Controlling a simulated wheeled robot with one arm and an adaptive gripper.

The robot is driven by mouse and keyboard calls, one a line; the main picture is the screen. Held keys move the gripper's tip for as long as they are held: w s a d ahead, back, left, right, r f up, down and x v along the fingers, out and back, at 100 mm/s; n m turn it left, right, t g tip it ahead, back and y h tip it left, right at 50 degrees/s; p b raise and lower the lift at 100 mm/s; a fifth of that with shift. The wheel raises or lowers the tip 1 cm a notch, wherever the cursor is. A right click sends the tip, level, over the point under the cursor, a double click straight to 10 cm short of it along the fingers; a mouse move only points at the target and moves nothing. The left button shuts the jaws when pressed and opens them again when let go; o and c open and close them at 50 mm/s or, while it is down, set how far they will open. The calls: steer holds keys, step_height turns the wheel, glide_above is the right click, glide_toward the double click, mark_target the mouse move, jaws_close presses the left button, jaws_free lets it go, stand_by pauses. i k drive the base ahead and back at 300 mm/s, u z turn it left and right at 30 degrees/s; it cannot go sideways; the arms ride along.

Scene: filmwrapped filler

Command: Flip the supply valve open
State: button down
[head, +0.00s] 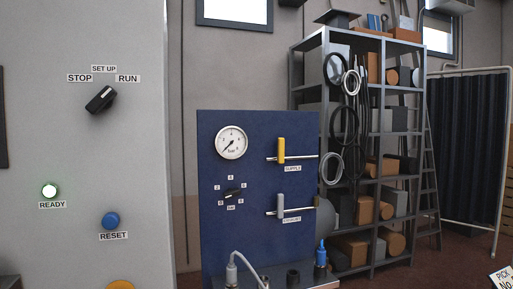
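The supply valve (281,150) has a yellow lever that stands upright, across a thin horizontal pipe, above a label reading SUPPLY (292,169). It is at the upper right of a blue panel (260,190) in the head view. Below it is a second valve with a grey upright lever (280,204) on its own pipe; its label is too small to read surely. A round pressure gauge (231,142) is at the panel's upper left. A black selector knob (233,192) with numbers around it is below the gauge. My gripper is not in view.
A pale cabinet on the left carries a STOP/SET UP/RUN switch (101,99), a lit READY lamp (49,191) and a blue RESET button (110,220). A metal shelf (372,140) with boxes and hoses stands behind the panel. Hose fittings (320,254) stand at the panel's foot.

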mark_target(280, 156)
steer(key=u, duration=0.8)
steer(key=i, duration=0.95)
steer(key=u, duration=0.9)
